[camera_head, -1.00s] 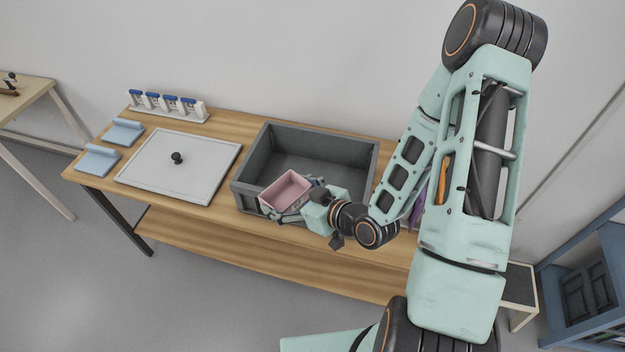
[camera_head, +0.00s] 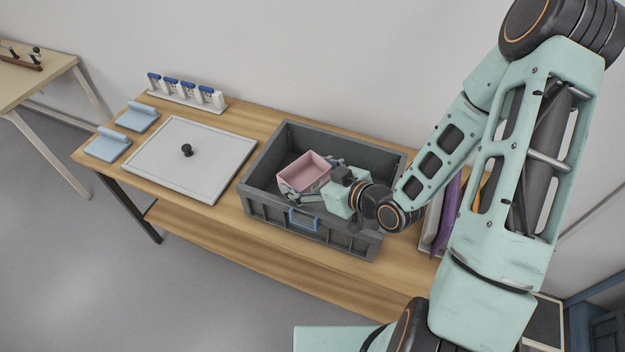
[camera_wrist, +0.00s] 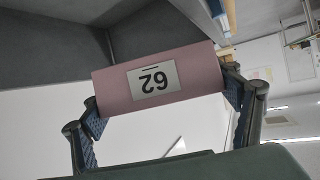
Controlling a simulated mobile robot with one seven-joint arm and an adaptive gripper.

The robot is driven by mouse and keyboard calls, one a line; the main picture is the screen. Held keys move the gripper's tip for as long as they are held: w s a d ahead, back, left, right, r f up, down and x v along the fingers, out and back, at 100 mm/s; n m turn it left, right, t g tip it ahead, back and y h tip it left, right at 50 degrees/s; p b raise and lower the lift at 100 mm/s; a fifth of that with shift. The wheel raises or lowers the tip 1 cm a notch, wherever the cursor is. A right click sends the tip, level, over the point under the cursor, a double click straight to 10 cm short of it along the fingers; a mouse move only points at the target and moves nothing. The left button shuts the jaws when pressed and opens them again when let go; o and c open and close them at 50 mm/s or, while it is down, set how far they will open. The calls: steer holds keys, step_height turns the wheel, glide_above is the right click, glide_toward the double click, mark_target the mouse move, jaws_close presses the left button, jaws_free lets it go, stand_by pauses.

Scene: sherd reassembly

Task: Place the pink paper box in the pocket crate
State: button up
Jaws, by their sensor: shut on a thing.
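The pink paper box (camera_head: 304,172) is an open-topped box held in my gripper (camera_head: 312,188), over the inside of the grey crate (camera_head: 262,165). In the wrist view the box (camera_wrist: 110,92) shows a label reading 62, upside down, and the fingers of my gripper (camera_wrist: 160,100) are shut on its two ends. The crate has a blue handle on its near wall. I cannot tell whether the box touches the crate floor. My gripper and wrist hide the crate's right part.
A grey lid-like panel with a black knob (camera_head: 187,150) lies left of the crate. Blue folded items (camera_head: 108,145) and a rack of blue-topped pieces (camera_head: 185,92) are further left. A purple item (camera_head: 446,215) stands right of the crate.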

mark_target(311, 166)
steer(key=shift+w+d+f+b, duration=0.1)
steer(key=shift+w+f+b, duration=0.55)
steer(key=shift+b, duration=2.15)
steer(key=shift+w+b, duration=0.15)
steer(key=shift+b, duration=0.4)
steer(key=shift+w+f+b, duration=0.1)
steer(key=shift+w+b, duration=0.1)
steer(key=shift+b, duration=0.15)
steer(key=w, duration=0.1)
steer(key=w+f, duration=0.1)
steer(key=w, duration=0.2)
steer(key=shift+d+f, duration=0.15)
steer(key=shift+f, duration=0.1)
steer(key=w+f+b, duration=0.4)
steer(key=f, duration=0.1)
steer(key=shift+w+d, duration=0.15)
steer(key=shift+d, duration=0.05)
steer(key=f+b, duration=0.2)
steer(key=f, duration=0.1)
steer(key=shift+w+f+b, duration=0.2)
steer(key=shift+w+b, duration=0.1)
steer(key=shift+w, duration=0.1)
steer(key=shift+f, duration=0.25)
